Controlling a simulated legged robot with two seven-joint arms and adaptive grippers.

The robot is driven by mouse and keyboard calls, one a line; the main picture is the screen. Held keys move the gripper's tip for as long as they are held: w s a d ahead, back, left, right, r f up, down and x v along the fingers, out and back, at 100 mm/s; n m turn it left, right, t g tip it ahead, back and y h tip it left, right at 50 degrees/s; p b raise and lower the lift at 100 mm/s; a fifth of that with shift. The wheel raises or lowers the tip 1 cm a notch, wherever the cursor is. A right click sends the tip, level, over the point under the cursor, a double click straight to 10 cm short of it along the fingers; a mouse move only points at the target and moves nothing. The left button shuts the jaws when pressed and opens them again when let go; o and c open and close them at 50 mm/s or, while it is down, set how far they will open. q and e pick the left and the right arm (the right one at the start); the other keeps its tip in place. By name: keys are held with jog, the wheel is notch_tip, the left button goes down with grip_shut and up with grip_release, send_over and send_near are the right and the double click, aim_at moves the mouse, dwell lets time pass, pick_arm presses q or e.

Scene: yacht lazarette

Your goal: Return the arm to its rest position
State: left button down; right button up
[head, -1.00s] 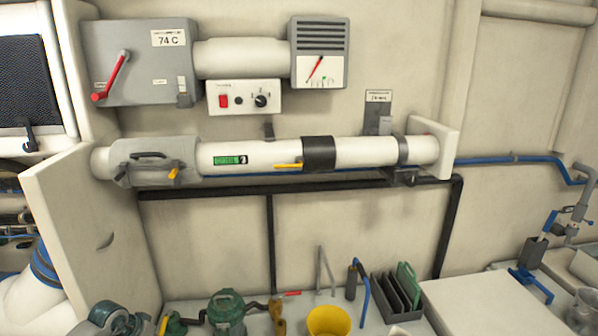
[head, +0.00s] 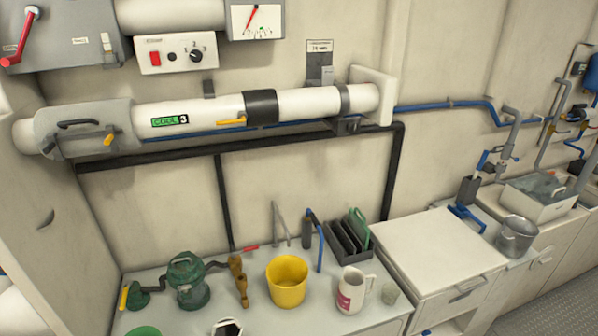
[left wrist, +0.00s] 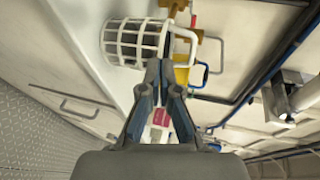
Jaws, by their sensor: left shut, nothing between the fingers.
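My left gripper (left wrist: 160,75) shows in the left wrist view, its grey-blue fingers brought together at the tips with nothing between them. Beyond the fingers is a white caged cylinder (left wrist: 135,42); the gap between it and the fingertips cannot be judged. A red-labelled white object (left wrist: 160,117) shows between the finger links. Neither gripper shows in the head view, and my right gripper is in no view.
Above runs a white pipe (head: 200,113) with a green "COOL 3" display. A sink unit (head: 541,197) and metal pot (head: 516,236) stand right.

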pick_arm(q)
jog(key=s+d+f+n+g, duration=0.1)
jog(key=s+f+n+g, duration=0.35)
jog(key=s, duration=0.45)
jog(key=s+f+n+g+h, duration=0.1)
jog(key=s+f+n+g, duration=0.4)
jog(key=s, duration=0.4)
jog(key=s+d+f+n+g, duration=0.1)
jog(key=s+f+n+g, duration=0.2)
jog(key=s+f+n, duration=0.35)
jog(key=s+f+p, duration=0.2)
jog(key=f, duration=0.8)
jog(key=s+f+p, duration=0.3)
jog(key=f, duration=0.7)
jog(key=shift+s+f, duration=0.15)
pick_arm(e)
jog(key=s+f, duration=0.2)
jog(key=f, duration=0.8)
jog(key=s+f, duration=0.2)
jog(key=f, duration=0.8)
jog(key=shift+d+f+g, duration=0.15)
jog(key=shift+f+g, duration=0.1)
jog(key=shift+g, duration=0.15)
pick_arm(q)
jog(key=shift+g, duration=0.25)
